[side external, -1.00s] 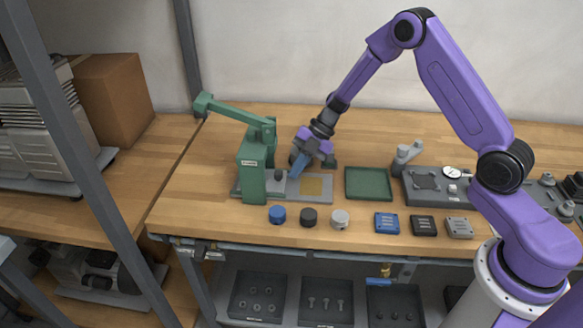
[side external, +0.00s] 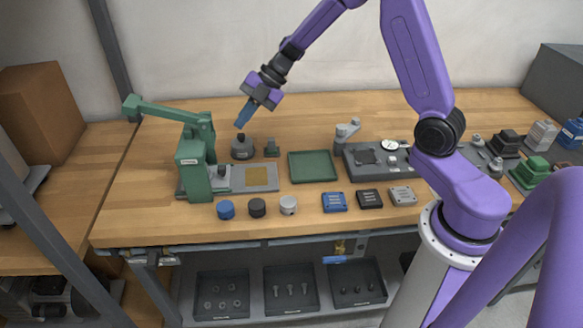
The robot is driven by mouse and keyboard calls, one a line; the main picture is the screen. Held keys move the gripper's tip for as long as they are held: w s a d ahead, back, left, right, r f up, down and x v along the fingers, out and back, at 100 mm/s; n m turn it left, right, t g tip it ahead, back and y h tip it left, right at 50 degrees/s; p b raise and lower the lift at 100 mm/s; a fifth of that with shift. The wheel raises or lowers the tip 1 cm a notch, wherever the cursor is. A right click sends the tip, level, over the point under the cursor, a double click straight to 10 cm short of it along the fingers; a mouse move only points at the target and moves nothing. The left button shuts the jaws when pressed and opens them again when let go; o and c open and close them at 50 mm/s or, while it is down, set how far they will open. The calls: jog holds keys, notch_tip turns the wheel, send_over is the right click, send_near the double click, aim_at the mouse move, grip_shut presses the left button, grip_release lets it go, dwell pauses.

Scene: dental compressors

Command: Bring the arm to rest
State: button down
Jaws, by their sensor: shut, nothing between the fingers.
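My gripper (side external: 241,124) hangs in the air above the back left part of the workbench (side external: 350,222). Its blue fingers point down and slightly left, shut and empty. The fingertips are just above or behind the knob of a dark round-based object (side external: 242,148); whether they touch it I cannot tell. A green lever press (side external: 194,168) stands left of the gripper on a grey base plate with a yellowish patch (side external: 257,176).
Blue (side external: 226,209), black (side external: 257,207) and silver (side external: 288,205) caps and several small blocks line the front. Several parts crowd the right end. The back middle of the bench is clear.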

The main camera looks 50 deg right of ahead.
jog(key=a+r+m+t+h, duration=0.1)
jog(key=a+r+m+t, duration=0.35)
jog(key=a+r, duration=0.2)
jog(key=s+r+m+h, duration=0.2)
jog(key=s+r+m, duration=0.1)
jog(key=s, duration=0.4)
jog(key=s+d+f+m+g+h, duration=0.2)
jog(key=s+d+f+g, duration=0.1)
jog(key=s, duration=1.2)
jog(key=s+d+f+m+g+h, duration=0.2)
jog(key=s+d+f+g, duration=0.1)
jog(key=s, duration=1.1)
jog(key=shift+s+g, duration=0.35)
jog(key=shift+g, duration=0.5)
